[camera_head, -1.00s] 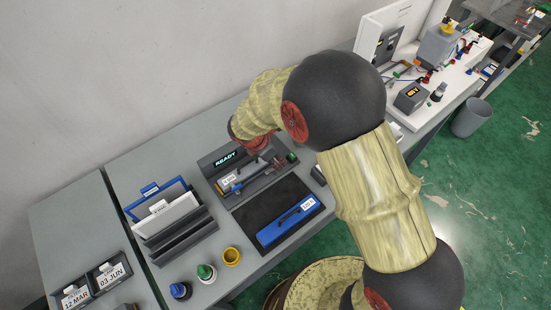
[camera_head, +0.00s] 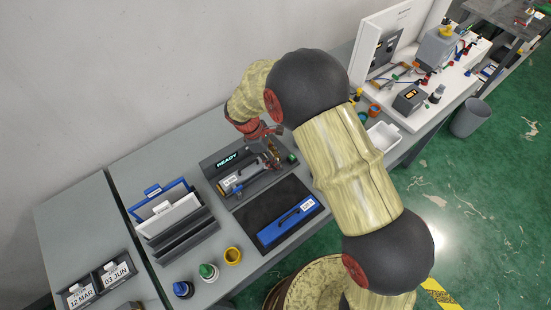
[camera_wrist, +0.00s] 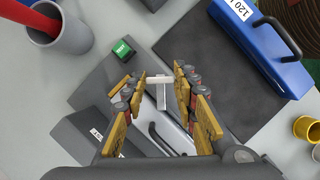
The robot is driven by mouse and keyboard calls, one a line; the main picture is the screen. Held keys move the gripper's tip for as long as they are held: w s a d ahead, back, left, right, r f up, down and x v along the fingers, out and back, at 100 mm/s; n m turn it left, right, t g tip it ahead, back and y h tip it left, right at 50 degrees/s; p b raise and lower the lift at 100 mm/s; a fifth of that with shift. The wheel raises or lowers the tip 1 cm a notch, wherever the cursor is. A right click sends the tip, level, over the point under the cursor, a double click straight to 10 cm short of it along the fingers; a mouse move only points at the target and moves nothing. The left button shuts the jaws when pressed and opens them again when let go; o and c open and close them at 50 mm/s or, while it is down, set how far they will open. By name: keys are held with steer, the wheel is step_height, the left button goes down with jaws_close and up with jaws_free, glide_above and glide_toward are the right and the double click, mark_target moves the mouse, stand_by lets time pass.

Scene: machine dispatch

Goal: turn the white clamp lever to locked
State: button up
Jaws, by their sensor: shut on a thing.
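The white clamp lever (camera_wrist: 161,94) shows in the wrist view as a pale T shape: a crossbar with a stem running down the picture. It sits on a dark grey fixture (camera_head: 210,168) with a lit READY display (camera_head: 227,161). My gripper (camera_wrist: 160,76) is shut on the lever, with one yellow finger on each side of the crossbar. In the head view my gripper (camera_head: 273,158) is over the right part of the fixture. The lever is too small and covered there to make out its angle.
A green button (camera_wrist: 122,48) sits close to my gripper. A blue handled case (camera_head: 286,224) lies on the black mat (camera_head: 257,203) in front of the fixture. A rack (camera_head: 183,234) stands to the left. A grey cup (camera_wrist: 73,36) with a red item is nearby.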

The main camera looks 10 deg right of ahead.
steer(key=m, duration=0.2)
steer(key=m+g+y, duration=0.1)
steer(key=m, duration=0.1)
steer(key=shift+w+m+g+p, duration=0.15)
steer(key=shift+m+g+p, duration=0.15)
steer(key=m+g+y, duration=0.1)
steer(key=m, duration=0.3)
steer(key=shift+w+d+m, duration=0.1)
steer(key=shift+d+m, duration=0.05)
steer(key=shift+m, duration=0.25)
steer(key=o, duration=1.2)
steer(key=shift+c, duration=0.2)
steer(key=shift+r, duration=0.1)
steer(key=v, duration=1.1)
steer(key=shift+w+r, duration=0.35)
steer(key=shift+w, duration=0.1)
